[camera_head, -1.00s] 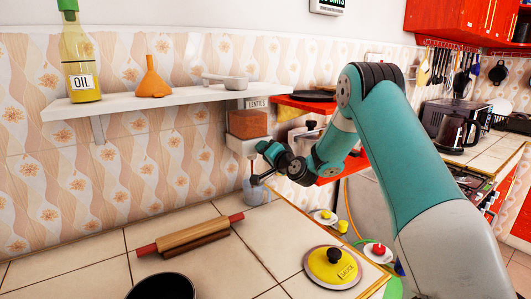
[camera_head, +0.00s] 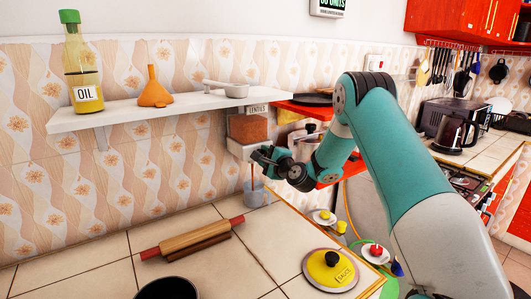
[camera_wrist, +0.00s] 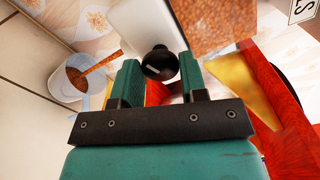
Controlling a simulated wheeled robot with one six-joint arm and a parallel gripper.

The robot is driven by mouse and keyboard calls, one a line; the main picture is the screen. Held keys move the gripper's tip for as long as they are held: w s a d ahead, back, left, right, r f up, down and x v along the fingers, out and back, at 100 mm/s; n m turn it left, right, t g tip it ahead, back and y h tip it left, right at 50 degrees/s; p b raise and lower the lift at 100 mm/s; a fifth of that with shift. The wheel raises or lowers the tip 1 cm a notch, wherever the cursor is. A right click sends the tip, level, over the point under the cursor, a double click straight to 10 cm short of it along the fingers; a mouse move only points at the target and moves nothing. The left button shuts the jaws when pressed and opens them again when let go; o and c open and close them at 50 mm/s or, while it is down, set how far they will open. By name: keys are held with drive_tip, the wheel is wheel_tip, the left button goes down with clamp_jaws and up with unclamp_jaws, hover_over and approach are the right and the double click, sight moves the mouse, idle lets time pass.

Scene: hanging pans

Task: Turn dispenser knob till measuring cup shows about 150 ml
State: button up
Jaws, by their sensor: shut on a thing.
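The dispenser (camera_head: 248,127), labelled LENTILS, hangs under the shelf and holds orange-brown lentils. Its black knob (camera_wrist: 158,68) sits between the two green fingers of my gripper (camera_wrist: 159,62), which is shut on it. In the head view my gripper (camera_head: 262,156) is at the front of the dispenser's white lower part and hides the knob. The clear measuring cup (camera_head: 254,197) stands on the counter below. A thin stream of lentils falls into it. In the wrist view the cup (camera_wrist: 62,86) shows lentils inside; its scale is not readable.
The shelf (camera_head: 130,116) above carries an oil bottle (camera_head: 83,75), an orange funnel (camera_head: 155,90) and a white scoop (camera_head: 230,89). A rolling pin (camera_head: 195,238) and a yellow lid (camera_head: 331,268) lie on the tiled counter. Red shelves with pans stand right of the dispenser.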

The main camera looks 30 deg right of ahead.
drive_tip(key=shift+m+p, duration=0.85)
drive_tip(key=shift+m, duration=0.85)
drive_tip(key=o, duration=0.9)
drive_tip(key=shift+d, duration=0.1)
drive_tip(key=shift+s+d+b, duration=0.15)
drive_tip(key=shift+s+b, duration=2.6)
drive_tip(key=shift+s, duration=1.65)
drive_tip(key=shift+s+d+b, duration=0.1)
drive_tip(key=shift+s+b, duration=2.65)
drive_tip(key=shift+s, duration=1.6)
